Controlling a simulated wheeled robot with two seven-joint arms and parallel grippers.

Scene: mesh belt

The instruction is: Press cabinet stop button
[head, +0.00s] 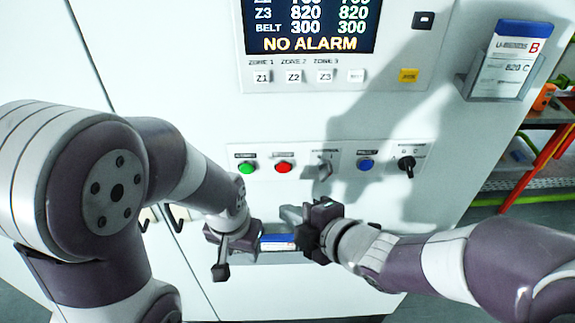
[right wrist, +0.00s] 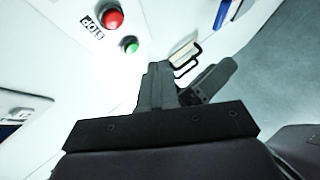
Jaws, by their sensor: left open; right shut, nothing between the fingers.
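The red stop button (head: 283,167) sits on the white cabinet front in a row of controls, just right of a green button (head: 246,167). In the right wrist view the red button (right wrist: 112,18) is at upper left beside a "STOP" label (right wrist: 92,28), with the green button (right wrist: 130,45) below it. My right gripper (head: 298,226) is below the red button in the head view, shut and empty. Its dark fingers (right wrist: 158,82) show in the right wrist view, apart from the button in the picture. My left gripper (head: 238,252) is open and empty, lower left of the red button.
A switch (head: 325,166), a blue button (head: 365,164) and a black knob (head: 406,164) continue the row. Above is a display (head: 310,25) reading "NO ALARM". A card holder (head: 505,62) is at upper right. A blue-topped card (head: 278,241) shows between my grippers. Shelving (head: 545,145) stands right.

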